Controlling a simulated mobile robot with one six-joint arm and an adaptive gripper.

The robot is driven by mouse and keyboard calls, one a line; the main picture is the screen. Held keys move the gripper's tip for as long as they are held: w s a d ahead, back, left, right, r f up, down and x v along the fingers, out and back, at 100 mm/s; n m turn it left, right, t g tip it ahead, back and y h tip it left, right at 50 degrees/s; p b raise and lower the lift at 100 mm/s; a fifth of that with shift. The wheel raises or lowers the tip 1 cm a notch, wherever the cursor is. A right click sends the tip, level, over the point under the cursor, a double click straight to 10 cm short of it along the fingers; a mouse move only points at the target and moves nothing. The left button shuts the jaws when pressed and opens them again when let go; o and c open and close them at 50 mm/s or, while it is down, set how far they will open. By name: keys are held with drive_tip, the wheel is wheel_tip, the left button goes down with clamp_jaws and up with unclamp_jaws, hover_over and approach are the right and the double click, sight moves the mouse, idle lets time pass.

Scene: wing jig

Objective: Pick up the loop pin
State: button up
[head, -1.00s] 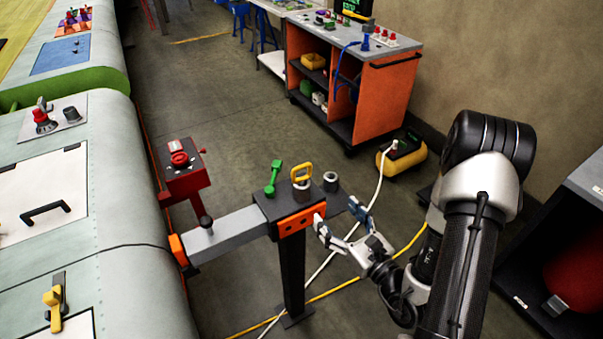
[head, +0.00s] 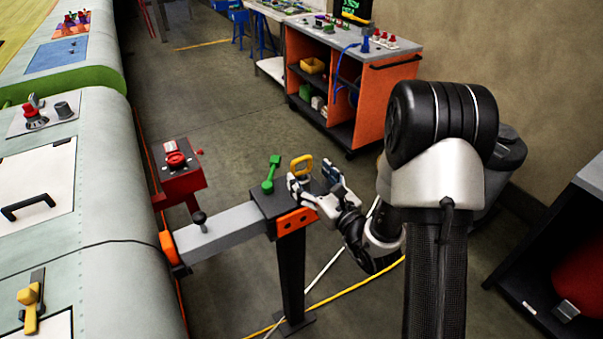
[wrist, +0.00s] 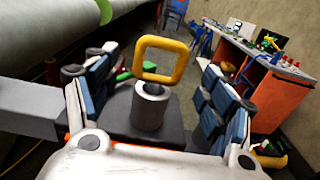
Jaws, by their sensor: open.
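The loop pin has a yellow squarish loop (head: 293,166) and stands upright on the dark end plate of a grey arm stand. The cylinder is hidden behind my gripper in the head view.
A green handled piece (head: 271,172) stands left of the loop pin on the plate. A red box fixture (head: 180,180) and a pale wing panel (head: 100,230) lie farther left. An orange cart (head: 384,105) stands behind.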

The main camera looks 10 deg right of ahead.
sight(301, 175)
drive_tip(key=b+x, duration=0.1)
drive_tip(key=x, duration=0.4)
drive_tip(key=shift+s, duration=0.1)
drive_tip(key=shift+r, duration=0.1)
drive_tip(key=shift+c, duration=0.5)
drive_tip(key=c, duration=1.1)
